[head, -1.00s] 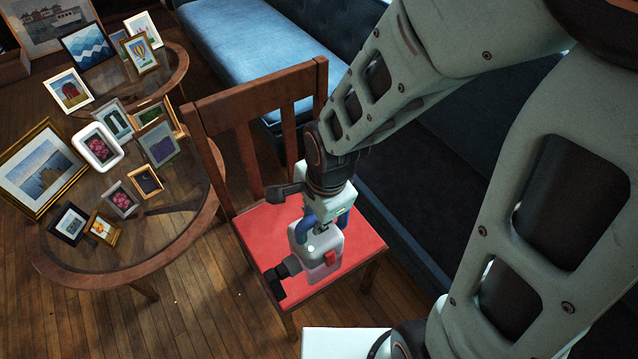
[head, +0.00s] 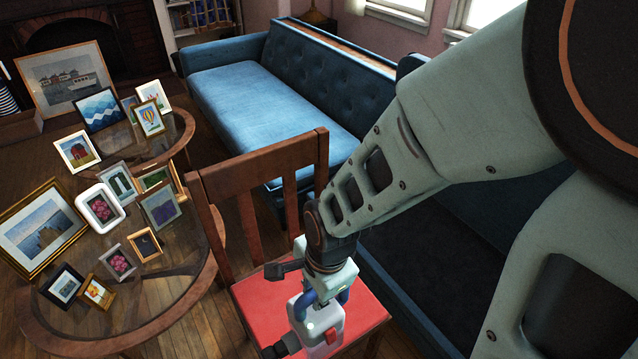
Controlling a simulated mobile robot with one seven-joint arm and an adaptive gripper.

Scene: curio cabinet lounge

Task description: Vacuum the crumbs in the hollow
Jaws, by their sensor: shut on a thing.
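My gripper (head: 324,297) is shut on a small handheld vacuum (head: 318,326). The vacuum has a pale grey-white body, a red button and a dark nozzle that points to the lower left. In the picture it overlaps the red seat (head: 262,302) of a wooden chair; I cannot tell whether it touches the seat. The bottom of the vacuum is near the lower edge of the view. I cannot make out any crumbs or a clear hollow in this view.
A round glass-topped table (head: 190,285) with several picture frames stands at the left, and a smaller one behind it. The wooden chair back (head: 262,160) rises beside my arm. A blue sofa (head: 265,95) runs along the back, with a dark seat (head: 440,245) at the right.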

